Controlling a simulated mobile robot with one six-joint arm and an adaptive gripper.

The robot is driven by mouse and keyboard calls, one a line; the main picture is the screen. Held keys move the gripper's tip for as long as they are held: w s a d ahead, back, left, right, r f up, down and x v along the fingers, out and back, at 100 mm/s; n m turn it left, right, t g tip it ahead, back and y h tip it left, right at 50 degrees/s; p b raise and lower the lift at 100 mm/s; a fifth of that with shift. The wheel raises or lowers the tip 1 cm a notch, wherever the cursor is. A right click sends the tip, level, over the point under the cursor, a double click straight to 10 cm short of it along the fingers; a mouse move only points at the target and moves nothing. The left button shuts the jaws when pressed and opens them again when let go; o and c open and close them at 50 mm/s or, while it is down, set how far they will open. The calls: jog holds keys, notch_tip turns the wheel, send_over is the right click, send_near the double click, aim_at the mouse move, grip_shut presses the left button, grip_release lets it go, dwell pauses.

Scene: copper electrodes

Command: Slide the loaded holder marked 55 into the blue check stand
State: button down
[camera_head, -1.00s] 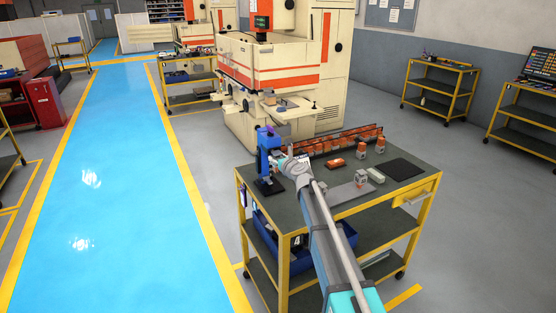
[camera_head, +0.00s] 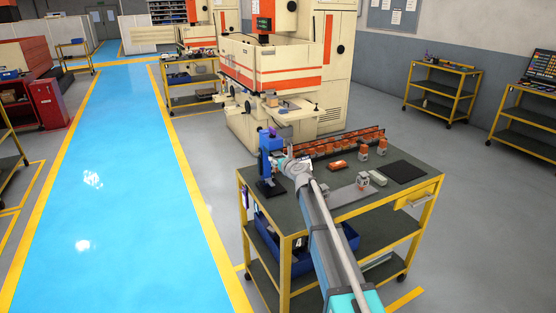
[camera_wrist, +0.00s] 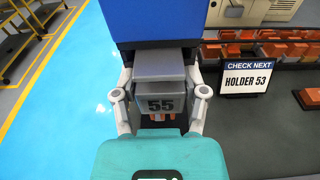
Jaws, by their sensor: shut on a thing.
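The grey holder marked 55 (camera_wrist: 161,104) is between the fingers of my gripper (camera_wrist: 160,94) in the wrist view. My gripper is shut on it, and orange-copper pieces show below it. The blue check stand (camera_wrist: 165,22) fills the top of the wrist view, just beyond the holder. In the head view the check stand (camera_head: 266,155) stands on a black base at the cart's left end, and my gripper (camera_head: 287,158) is close against its right side. I cannot tell how far the holder sits in the stand. My gripper body hides the holder's lower part.
A rack (camera_head: 335,144) of orange pieces runs along the cart's back edge. Several loose holders and pieces, a grey plate (camera_head: 345,197) and a black mat (camera_head: 404,171) lie on the cart top.

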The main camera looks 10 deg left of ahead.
jog(key=shift+w+a, duration=0.2)
jog(key=shift+w, duration=0.1)
jog(key=shift+c, duration=0.2)
grip_release()
jog(key=shift+s, duration=0.15)
dwell(0.4)
